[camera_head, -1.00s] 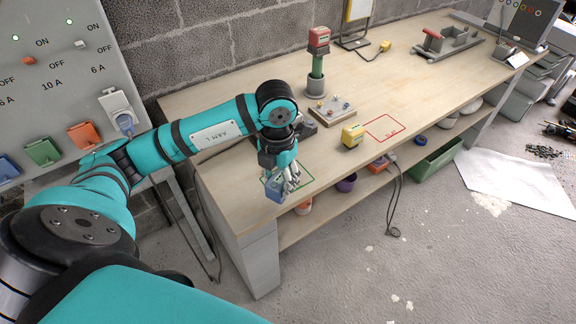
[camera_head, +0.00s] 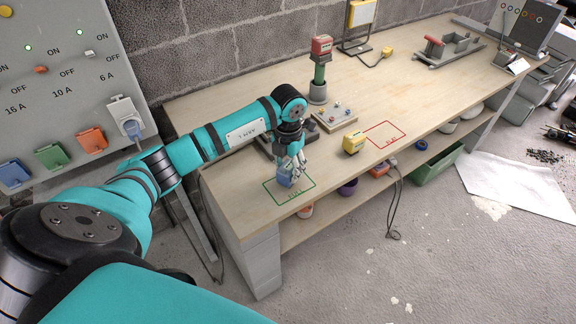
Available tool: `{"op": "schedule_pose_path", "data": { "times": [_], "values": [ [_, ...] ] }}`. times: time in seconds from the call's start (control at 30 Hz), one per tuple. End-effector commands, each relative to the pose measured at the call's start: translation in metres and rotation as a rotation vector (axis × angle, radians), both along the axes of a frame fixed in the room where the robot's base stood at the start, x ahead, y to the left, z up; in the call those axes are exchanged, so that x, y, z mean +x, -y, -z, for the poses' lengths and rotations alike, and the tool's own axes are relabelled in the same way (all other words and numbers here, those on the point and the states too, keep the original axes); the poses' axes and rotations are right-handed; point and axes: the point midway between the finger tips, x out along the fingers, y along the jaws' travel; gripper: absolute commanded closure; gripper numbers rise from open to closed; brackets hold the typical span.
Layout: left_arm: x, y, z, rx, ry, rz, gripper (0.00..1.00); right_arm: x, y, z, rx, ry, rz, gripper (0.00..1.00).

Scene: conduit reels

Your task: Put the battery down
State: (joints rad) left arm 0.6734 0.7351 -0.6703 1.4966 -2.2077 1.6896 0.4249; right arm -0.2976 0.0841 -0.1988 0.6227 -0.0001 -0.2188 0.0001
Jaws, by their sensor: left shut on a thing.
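A blue battery (camera_head: 285,178) is held in the fingers of my left gripper (camera_head: 295,164). The gripper is shut on it from above. The battery is at the upper part of a green outlined rectangle (camera_head: 306,187) marked on the bench near its front left corner. I cannot tell whether its underside touches the bench top. My gripper's fingers hide part of the battery. My right gripper is not in view.
Bare bench lies right of the green outline.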

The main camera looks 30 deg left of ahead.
Motion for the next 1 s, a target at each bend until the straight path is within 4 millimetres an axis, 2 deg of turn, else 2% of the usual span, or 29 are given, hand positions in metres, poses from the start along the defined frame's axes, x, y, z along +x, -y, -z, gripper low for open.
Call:
{"op": "schedule_pose_path", "data": {
  "times": [0.17, 0.2, 0.37, 0.63, 0.77, 0.87, 1.0],
  "values": [
    [0.000, 0.000, 0.003, 0.000, 0.000, 0.000, 0.88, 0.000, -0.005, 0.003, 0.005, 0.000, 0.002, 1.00],
    [0.000, 0.000, 0.004, 0.001, -0.001, 0.000, 0.56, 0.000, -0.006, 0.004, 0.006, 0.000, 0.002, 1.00],
    [0.000, 0.000, 0.003, 0.001, -0.001, 0.000, 0.35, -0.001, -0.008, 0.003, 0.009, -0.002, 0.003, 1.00],
    [0.000, 0.000, 0.002, 0.000, -0.001, 0.000, 0.34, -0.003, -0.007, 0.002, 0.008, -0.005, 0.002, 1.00],
    [0.001, 0.000, -0.006, 0.001, 0.002, 0.000, 0.34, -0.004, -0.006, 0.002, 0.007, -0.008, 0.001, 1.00],
    [0.001, -0.001, -0.022, 0.001, 0.005, 0.000, 0.34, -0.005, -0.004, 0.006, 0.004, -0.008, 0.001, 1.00],
    [0.001, -0.001, -0.052, 0.002, 0.006, 0.000, 0.34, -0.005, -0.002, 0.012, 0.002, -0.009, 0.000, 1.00]
  ]
}}
